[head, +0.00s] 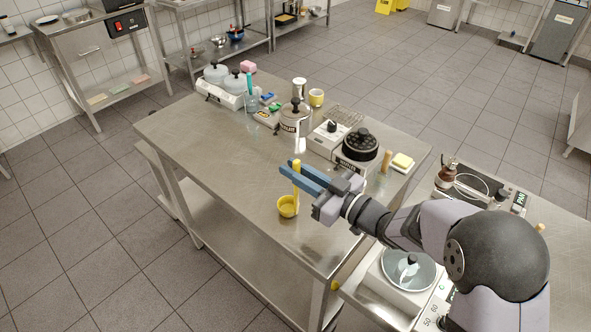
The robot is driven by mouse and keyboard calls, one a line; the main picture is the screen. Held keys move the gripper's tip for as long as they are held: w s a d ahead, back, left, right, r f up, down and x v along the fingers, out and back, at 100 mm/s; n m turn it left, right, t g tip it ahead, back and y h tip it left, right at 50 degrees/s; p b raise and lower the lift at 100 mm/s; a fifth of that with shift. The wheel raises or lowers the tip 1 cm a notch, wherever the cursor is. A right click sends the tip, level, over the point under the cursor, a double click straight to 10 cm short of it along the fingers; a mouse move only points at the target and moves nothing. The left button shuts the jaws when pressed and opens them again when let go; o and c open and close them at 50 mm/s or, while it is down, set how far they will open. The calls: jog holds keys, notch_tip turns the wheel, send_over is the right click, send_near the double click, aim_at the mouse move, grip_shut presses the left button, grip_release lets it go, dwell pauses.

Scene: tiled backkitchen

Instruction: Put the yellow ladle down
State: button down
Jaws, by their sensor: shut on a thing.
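The yellow ladle (288,207) is at the near middle of the steel table (225,196), its round bowl low and its handle standing up. My gripper (291,174) is shut on the upper part of the ladle's handle, with its two blue fingers pointing left. The ladle hangs upright from the fingers. I cannot tell whether the bowl touches the table top or hangs just above it.
A lidded steel pot (295,117) and a hot plate with a black pan (358,148) stand behind my gripper. A white double burner (221,97) with pots is at the far left end. The table's left and near middle is clear.

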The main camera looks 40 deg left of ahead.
jog(key=c, duration=1.7)
grip_release()
jog(key=shift+c, duration=0.2)
jog(key=shift+r, duration=0.15)
jog(key=shift+d, duration=0.25)
jog(key=d+b, duration=0.2)
jog(key=d, duration=0.5)
